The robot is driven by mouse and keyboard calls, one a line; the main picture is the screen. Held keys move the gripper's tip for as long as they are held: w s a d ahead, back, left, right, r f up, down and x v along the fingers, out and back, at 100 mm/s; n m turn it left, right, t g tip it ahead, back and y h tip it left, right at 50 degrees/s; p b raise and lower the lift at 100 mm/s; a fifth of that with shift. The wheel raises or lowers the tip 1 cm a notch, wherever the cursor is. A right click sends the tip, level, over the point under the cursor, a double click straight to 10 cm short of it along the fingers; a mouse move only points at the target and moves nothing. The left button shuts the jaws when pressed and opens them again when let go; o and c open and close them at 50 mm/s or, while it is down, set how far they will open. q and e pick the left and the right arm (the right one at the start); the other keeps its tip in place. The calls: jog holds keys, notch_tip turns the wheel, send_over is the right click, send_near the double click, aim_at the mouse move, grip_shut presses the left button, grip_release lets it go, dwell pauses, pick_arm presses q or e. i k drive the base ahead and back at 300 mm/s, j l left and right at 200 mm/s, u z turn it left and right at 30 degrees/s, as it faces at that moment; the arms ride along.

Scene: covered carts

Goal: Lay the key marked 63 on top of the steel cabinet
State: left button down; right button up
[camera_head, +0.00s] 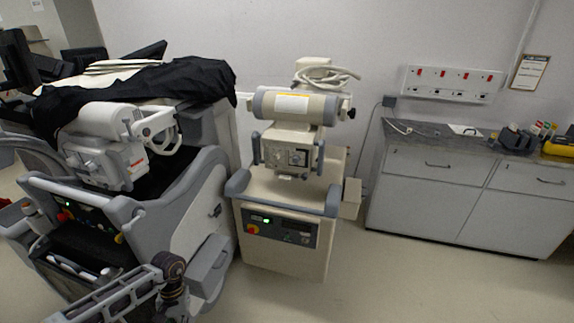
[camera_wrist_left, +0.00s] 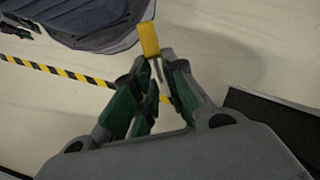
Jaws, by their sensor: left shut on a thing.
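My left gripper (camera_wrist_left: 159,72) is shut on a key with a yellow head (camera_wrist_left: 149,39), in the left wrist view. The yellow head sticks out beyond the fingertips, and part of a thin metal shaft shows between them. No number can be read on it. In the head view part of my left arm shows at the bottom left, but I cannot make out the key there. The grey steel cabinet (camera_head: 428,203) with drawers stands against the wall at the right, its dark top (camera_head: 432,133) partly bare. My right gripper is not in view.
A beige medical machine (camera_head: 285,245) stands mid-view. A larger machine (camera_head: 190,205) under a black cover (camera_head: 190,82) stands left. A cable, paper (camera_head: 465,130), dark holders (camera_head: 515,138) and a yellow item (camera_head: 560,147) lie on the cabinet top. Floor before the cabinet is clear.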

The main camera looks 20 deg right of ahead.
aim_at(439, 139)
jog(key=i+l, duration=0.1)
jog(key=l, duration=0.9)
jog(key=i+l+z, duration=0.1)
jog(key=l, duration=0.4)
jog(key=i+l, duration=0.15)
jog(key=l, duration=0.35)
jog(key=i+l, duration=0.1)
jog(key=l, duration=0.4)
jog(key=i+l+z, duration=0.1)
jog(key=l, duration=0.4)
jog(key=i+l, duration=0.15)
jog(key=l, duration=0.35)
jog(key=i+l, duration=0.1)
jog(key=l, duration=0.9)
jog(key=i+l, duration=0.15)
jog(key=l, duration=0.3)
jog(key=l+z, duration=0.1)
jog(key=l, duration=0.4)
jog(key=i+l, duration=0.15)
jog(key=l, duration=0.35)
jog(key=i+l, duration=0.1)
jog(key=l, duration=0.35)
jog(key=l+z, duration=0.1)
jog(key=l, duration=0.4)
jog(key=i, duration=0.05)
